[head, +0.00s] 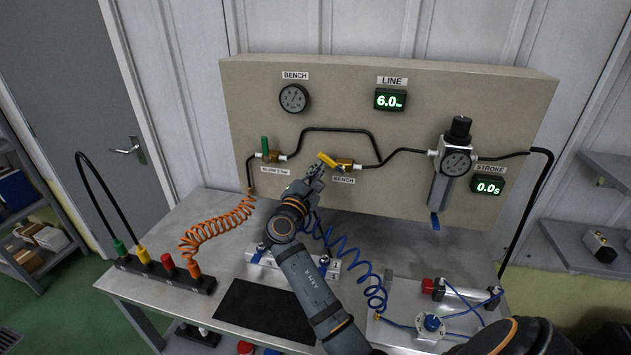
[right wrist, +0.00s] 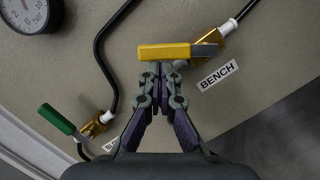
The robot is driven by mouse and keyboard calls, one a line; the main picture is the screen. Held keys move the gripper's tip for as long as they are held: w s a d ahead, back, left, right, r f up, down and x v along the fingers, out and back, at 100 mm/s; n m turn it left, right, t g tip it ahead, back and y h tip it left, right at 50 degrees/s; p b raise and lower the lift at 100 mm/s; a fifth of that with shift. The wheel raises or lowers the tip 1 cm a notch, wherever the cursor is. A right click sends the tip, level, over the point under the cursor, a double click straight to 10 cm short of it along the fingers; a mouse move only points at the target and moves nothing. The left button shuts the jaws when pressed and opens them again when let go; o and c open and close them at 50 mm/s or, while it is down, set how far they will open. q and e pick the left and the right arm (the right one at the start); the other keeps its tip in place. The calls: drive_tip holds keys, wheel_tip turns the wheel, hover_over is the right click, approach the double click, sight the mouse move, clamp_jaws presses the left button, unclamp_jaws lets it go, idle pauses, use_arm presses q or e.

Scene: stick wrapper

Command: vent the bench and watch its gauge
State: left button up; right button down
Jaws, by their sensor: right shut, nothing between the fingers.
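The yellow lever (head: 326,159) of the valve labelled BENCH points left from its brass body (head: 345,166) on the panel. My right gripper (head: 316,171) is shut and empty, just below the lever. In the right wrist view its fingertips (right wrist: 161,68) meet right under the yellow lever (right wrist: 165,52); I cannot tell whether they touch it. The bench gauge (head: 293,98) is a round dial at the panel's upper left; its needle is too small to read. Another valve with a green lever (head: 265,146), standing upright, is left of the yellow one. My left gripper is not in view.
The line display (head: 390,100) reads 6.0 and the stroke display (head: 488,186) reads 0.0 s. A regulator (head: 456,162) hangs at the right. Orange (head: 215,230) and blue (head: 372,278) coiled hoses, a coupling rack (head: 160,274) and a cylinder plate (head: 400,330) occupy the bench.

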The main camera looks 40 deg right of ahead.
drive_tip(key=m, duration=0.1)
drive_tip(key=r+m+g, duration=0.1)
drive_tip(key=m, duration=0.1)
drive_tip(key=r+m+b, duration=0.1)
drive_tip(key=shift+s+d+g, duration=0.15)
drive_tip(key=shift+s+g, duration=0.1)
drive_tip(key=shift+g, duration=0.05)
drive_tip(key=m, duration=0.1)
drive_tip(key=r+m, duration=0.1)
drive_tip(key=m, duration=0.1)
drive_tip(key=s+d+m, duration=0.1)
drive_tip(key=shift+r+m+g+y+b, duration=0.3)
drive_tip(key=shift+r+g+b, duration=0.05)
drive_tip(key=shift+g, duration=0.05)
